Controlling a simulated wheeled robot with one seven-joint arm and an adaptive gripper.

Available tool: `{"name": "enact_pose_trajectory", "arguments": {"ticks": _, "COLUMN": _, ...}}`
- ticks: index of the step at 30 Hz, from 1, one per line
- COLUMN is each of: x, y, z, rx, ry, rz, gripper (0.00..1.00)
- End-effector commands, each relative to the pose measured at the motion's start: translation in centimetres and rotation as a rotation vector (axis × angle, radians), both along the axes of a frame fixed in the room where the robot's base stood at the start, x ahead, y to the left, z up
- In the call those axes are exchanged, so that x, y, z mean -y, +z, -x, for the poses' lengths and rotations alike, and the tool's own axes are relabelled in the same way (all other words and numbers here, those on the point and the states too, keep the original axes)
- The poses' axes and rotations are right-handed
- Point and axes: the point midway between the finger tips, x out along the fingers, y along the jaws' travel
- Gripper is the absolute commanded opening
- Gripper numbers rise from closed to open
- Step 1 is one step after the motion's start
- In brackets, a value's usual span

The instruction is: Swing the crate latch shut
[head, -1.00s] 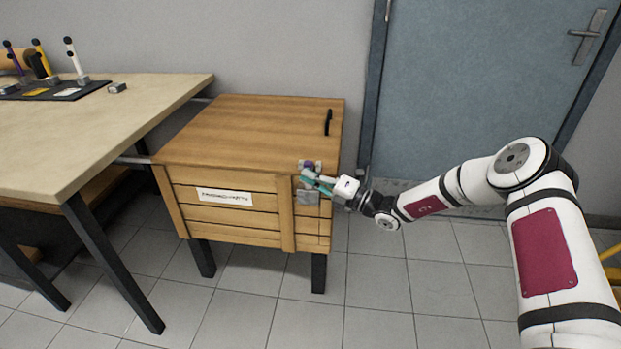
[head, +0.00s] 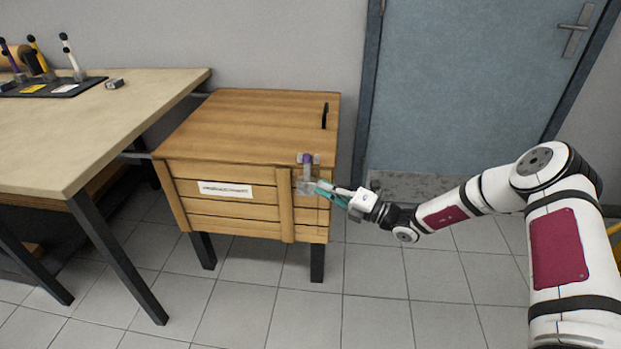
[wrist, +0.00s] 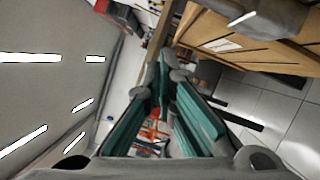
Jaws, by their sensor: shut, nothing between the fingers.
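The wooden crate (head: 236,208) stands on dark legs with its lid down. Its latch (head: 306,160), with grey metal and a small purple part, is at the top right of the front face, by the lid edge. The latch is small in the head view, and I cannot tell its exact angle. My gripper (head: 319,188), with teal fingers, is at the front face just below and right of the purple part. I cannot tell whether it touches the latch. In the wrist view the fingers (wrist: 165,68) come together at the tips with nothing between them.
A workbench (head: 120,118) with a dark tool tray (head: 52,88) stands left of the crate. A black handle (head: 324,116) is on the crate lid. A blue-grey door (head: 470,90) is behind. The tiled floor in front is clear.

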Motion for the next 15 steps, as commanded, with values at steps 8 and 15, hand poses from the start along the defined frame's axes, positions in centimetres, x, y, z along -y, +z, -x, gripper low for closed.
{"name": "enact_pose_trajectory", "arguments": {"ticks": 8, "x": 3.1, "y": -0.4, "z": 1.4, "rx": 0.0, "ry": 0.0, "rz": 0.001, "gripper": 0.0}}
{"name": "enact_pose_trajectory", "arguments": {"ticks": 15, "x": 3.5, "y": -0.5, "z": 1.5, "rx": -0.001, "ry": 0.0, "rz": 0.0, "gripper": 0.0}}
